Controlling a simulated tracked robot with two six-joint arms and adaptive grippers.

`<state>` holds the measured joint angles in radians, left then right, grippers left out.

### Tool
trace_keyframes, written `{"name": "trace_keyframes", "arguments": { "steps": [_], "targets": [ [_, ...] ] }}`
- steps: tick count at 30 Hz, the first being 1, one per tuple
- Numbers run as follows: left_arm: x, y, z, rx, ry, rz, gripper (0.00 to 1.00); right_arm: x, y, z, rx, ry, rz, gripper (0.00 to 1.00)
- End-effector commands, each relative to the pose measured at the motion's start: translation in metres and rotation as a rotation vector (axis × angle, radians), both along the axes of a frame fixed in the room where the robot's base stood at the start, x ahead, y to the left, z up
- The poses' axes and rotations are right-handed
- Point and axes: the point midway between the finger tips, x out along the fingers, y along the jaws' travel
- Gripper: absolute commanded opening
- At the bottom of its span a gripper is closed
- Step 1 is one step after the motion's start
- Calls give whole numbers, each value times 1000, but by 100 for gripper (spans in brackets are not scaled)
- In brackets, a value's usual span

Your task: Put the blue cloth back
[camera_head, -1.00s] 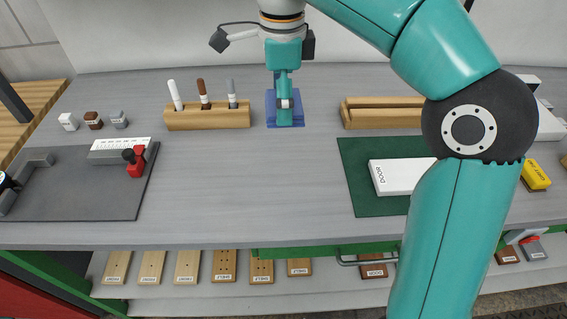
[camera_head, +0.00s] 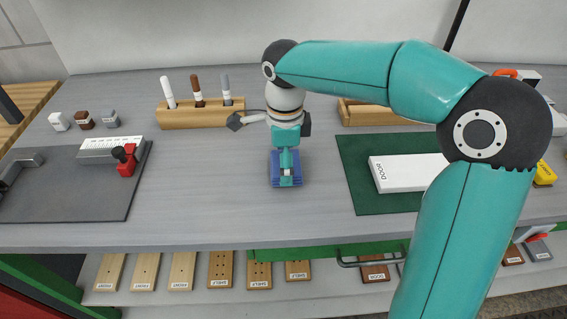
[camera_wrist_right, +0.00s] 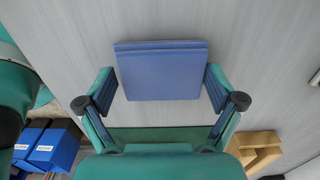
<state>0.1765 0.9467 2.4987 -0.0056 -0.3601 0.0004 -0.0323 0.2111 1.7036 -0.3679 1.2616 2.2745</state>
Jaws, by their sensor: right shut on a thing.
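The blue cloth (camera_head: 274,164), a flat folded rectangle, is in the middle of the grey bench area in the head view, partly covered by my right gripper. My right gripper (camera_head: 287,177) points down and is shut on the cloth. In the right wrist view the cloth (camera_wrist_right: 160,75) lies between the two fingers (camera_wrist_right: 160,95), with its far edge reaching beyond them. I cannot tell whether the cloth touches the bench or is slightly above it. My left gripper is not in view.
A wooden pen rack (camera_head: 205,118) stands behind left and a wooden tray (camera_head: 360,117) behind right. A green mat (camera_head: 376,202) with a white DOOR box (camera_head: 408,174) lies right. A dark mat (camera_head: 80,202) with a red clamp (camera_head: 126,163) lies left. Bench around the cloth is clear.

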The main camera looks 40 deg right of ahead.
Motion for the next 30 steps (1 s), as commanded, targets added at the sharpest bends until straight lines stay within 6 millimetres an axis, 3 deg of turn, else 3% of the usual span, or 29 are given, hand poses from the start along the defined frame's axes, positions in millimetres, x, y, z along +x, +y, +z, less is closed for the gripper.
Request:
{"name": "trace_keyframes", "arguments": {
  "steps": [12,13,14,24,30],
  "targets": [
    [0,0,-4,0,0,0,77,0,0,-8,0,-1,0,55],
    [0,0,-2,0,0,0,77,0,0,-7,0,-1,-1,98],
    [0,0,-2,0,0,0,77,0,0,-7,0,-1,0,100],
    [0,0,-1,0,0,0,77,0,0,-5,0,-1,0,100],
    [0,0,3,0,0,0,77,1,0,12,0,-5,0,100]
  ]
}}
